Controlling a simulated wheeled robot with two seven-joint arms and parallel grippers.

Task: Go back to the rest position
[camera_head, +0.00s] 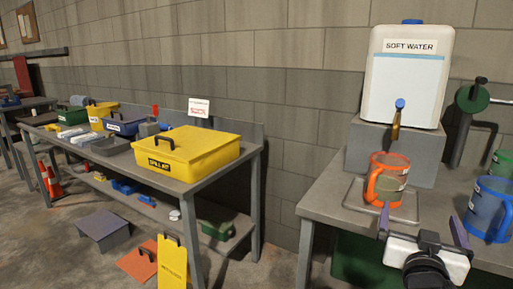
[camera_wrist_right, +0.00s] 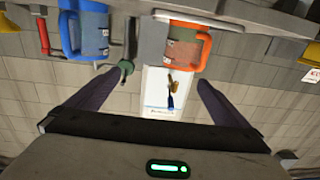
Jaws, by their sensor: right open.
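My right gripper (camera_head: 422,228) is at the lower right of the head view, over the front of the right bench. Its two dark fingers are wide apart with nothing between them. In the right wrist view, which looks upside down, the open fingers (camera_wrist_right: 165,84) show with the orange jug (camera_wrist_right: 184,48) beyond them. In the head view the orange-rimmed jug (camera_head: 388,180) stands upright under the tap (camera_head: 397,122) of the white SOFT WATER container (camera_head: 404,80). The gripper is on the near side of the jug and appears apart from it. My left gripper is not in view.
A blue jug (camera_head: 488,210) stands right of my gripper, a green jug (camera_head: 502,164) behind it. A green wheel valve (camera_head: 472,98) rises at the back right. The left bench (camera_head: 200,182) carries a yellow spill kit box (camera_head: 187,150). Floor shows between the benches.

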